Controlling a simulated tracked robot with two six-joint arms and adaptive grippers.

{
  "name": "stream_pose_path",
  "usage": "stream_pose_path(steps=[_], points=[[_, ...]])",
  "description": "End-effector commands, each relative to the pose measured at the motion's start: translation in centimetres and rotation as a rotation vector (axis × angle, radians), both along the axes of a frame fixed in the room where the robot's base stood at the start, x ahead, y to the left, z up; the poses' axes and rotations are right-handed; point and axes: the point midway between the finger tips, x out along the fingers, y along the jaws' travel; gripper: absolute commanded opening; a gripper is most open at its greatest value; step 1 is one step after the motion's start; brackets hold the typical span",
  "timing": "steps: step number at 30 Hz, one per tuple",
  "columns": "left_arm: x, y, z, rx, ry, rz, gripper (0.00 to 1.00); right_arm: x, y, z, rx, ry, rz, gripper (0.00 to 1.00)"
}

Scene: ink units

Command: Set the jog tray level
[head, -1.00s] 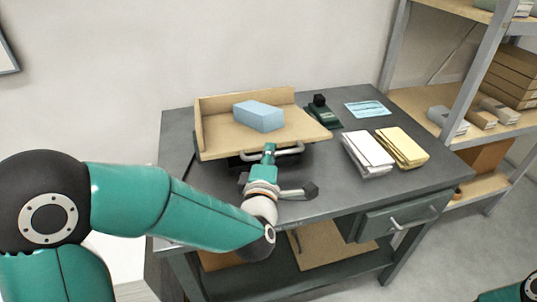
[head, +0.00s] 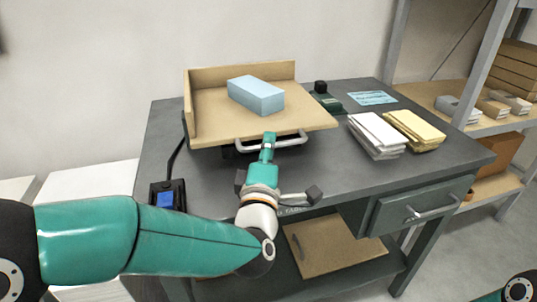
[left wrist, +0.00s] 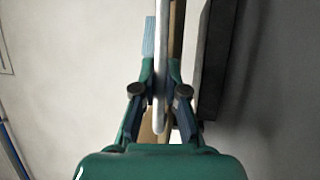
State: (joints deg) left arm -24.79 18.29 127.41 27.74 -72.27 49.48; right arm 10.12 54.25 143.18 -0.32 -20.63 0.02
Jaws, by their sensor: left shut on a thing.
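The jog tray (head: 215,132) is a wooden tray with raised walls at its back and left, above the workbench. A light blue block (head: 257,95) lies on it. A metal bar handle (head: 291,141) runs along its front edge. My left gripper (head: 268,143) is shut on this handle near its middle. In the left wrist view, the fingers (left wrist: 161,75) close around the handle bar (left wrist: 160,110), with the tray's edge (left wrist: 177,30) behind. I cannot tell whether the tray is exactly level. The support under it is mostly hidden. My right gripper is out of view.
A shelf rack (head: 482,80) stands right. Bench top between tray and packets is clear.

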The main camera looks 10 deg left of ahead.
Motion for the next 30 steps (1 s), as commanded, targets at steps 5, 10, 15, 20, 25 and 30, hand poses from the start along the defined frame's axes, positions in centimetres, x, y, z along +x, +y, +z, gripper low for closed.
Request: stream_pose_path(steps=[5, 10, 15, 20, 25, 30], points=[[-0.1, -0.1, -1.0, 0.001, 0.026, -0.001, 0.0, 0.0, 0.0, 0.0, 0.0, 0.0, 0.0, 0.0], [-0.1, -0.1, -1.0, 0.001, 0.027, -0.001, 0.24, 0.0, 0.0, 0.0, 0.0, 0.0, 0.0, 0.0], [0.0, -0.1, -0.8, 0.001, 0.021, -0.002, 0.37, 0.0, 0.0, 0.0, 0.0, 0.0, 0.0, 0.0], [0.0, -0.1, -0.6, 0.001, 0.016, -0.002, 0.37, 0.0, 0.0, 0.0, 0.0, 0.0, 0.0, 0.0], [-0.7, -0.3, -0.7, 0.001, 0.016, -0.005, 0.37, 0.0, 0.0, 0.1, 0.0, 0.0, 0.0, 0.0], [-3.0, -0.6, -1.2, 0.002, 0.017, -0.006, 0.37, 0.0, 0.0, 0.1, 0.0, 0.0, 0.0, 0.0]])
